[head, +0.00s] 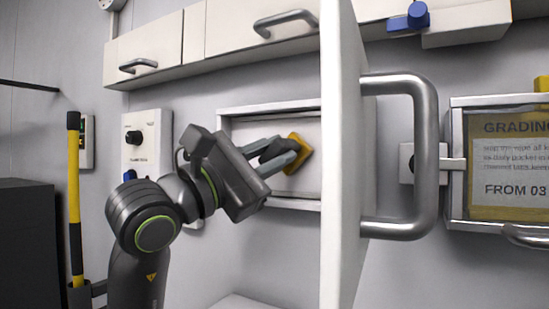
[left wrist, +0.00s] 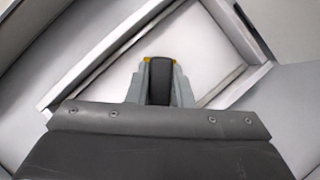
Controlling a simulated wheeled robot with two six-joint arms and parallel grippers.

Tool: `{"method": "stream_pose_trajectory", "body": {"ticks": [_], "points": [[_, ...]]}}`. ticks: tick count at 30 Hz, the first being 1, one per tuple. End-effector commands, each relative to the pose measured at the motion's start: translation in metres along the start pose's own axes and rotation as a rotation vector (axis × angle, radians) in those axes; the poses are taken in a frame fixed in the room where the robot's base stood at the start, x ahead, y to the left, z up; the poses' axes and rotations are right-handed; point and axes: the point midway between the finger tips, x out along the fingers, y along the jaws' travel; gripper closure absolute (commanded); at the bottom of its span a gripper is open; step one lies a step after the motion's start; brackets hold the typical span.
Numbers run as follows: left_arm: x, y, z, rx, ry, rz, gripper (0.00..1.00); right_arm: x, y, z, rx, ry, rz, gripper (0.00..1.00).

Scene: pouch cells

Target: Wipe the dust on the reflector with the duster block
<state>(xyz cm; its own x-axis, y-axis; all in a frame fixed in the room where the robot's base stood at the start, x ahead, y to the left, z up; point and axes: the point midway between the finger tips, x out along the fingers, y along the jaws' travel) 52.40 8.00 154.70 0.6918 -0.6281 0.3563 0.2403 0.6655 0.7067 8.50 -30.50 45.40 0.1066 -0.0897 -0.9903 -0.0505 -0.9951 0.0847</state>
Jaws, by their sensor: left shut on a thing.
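The duster block has a yellow pad (head: 299,153) and a dark handle (left wrist: 160,82). My left gripper (head: 283,151) is shut on the handle, one grey finger on each side. The pad faces a pale panel (head: 262,124) in a light raised frame on the wall, which looks like the reflector. The panel also shows in the left wrist view (left wrist: 195,50), with the block in front of it. I cannot tell whether the pad touches the panel. No dust can be made out on it. My right gripper is not in view.
A white door edge with a big grey handle (head: 428,155) stands just right of the panel and hides its right end. Cabinets (head: 150,45) hang above. A switch box (head: 147,143) is left of the panel. A yellow-black pole (head: 73,190) stands at the far left.

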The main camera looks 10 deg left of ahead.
Motion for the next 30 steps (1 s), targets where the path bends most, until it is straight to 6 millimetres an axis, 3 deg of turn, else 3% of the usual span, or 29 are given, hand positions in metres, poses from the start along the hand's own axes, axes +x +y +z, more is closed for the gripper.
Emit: {"method": "stream_pose_trajectory", "body": {"ticks": [6, 30], "points": [[-0.008, 0.015, -0.015, 0.002, 0.010, 0.003, 0.99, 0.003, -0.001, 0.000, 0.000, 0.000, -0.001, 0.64], [-0.025, 0.047, -0.042, -0.001, 0.007, 0.001, 0.99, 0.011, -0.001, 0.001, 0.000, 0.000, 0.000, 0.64]]}}
